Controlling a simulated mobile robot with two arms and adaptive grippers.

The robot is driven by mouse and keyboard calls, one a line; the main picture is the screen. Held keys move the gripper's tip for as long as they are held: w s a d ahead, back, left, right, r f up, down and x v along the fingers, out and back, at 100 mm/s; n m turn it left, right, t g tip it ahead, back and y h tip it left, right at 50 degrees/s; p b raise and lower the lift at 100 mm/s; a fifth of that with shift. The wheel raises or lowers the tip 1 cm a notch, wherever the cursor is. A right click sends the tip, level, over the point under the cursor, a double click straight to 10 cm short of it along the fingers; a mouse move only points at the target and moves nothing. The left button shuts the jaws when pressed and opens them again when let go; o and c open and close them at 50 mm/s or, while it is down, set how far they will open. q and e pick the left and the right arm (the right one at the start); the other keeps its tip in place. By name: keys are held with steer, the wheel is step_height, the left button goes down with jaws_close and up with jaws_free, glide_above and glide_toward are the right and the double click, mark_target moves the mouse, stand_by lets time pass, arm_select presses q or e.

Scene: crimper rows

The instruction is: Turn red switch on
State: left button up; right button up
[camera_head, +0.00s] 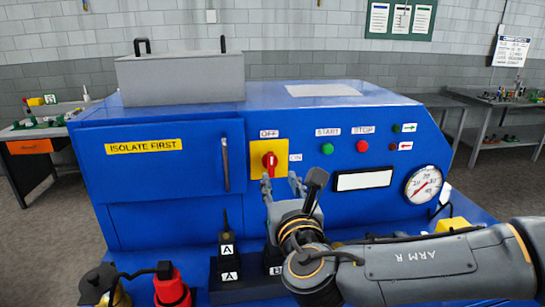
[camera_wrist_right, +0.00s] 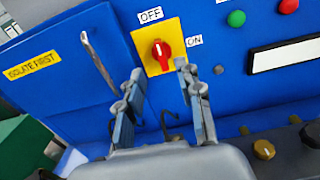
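The red switch (camera_head: 270,159) is a rotary knob on a yellow plate (camera_head: 256,168) on the blue machine's front. Its white mark points up toward the OFF label (camera_head: 268,133); the ON label (camera_head: 295,157) is to its right. The switch also shows in the right wrist view (camera_wrist_right: 161,50). My right gripper (camera_head: 282,181) is open and empty, just below the switch in the head view. In the right wrist view, its fingers (camera_wrist_right: 160,76) are spread on either side below the switch, apart from it. My left gripper is not in view.
Right of the switch are a green start button (camera_head: 327,148), a red stop button (camera_head: 362,146) and a gauge (camera_head: 425,185). A door handle (camera_head: 225,165) sticks out on the left. Padlock-like items labelled A (camera_head: 227,249) and a red bottle-like item (camera_head: 171,288) stand in front.

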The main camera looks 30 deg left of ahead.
mark_target(272, 161)
steer(key=p+x, duration=0.2)
steer(key=x, duration=0.6)
steer(key=shift+a+p, duration=0.1)
steer(key=shift+p, duration=0.25)
steer(key=shift+w+a, duration=0.35)
steer(key=shift+w, duration=0.15)
steer(key=shift+c, duration=0.2)
jaws_close()
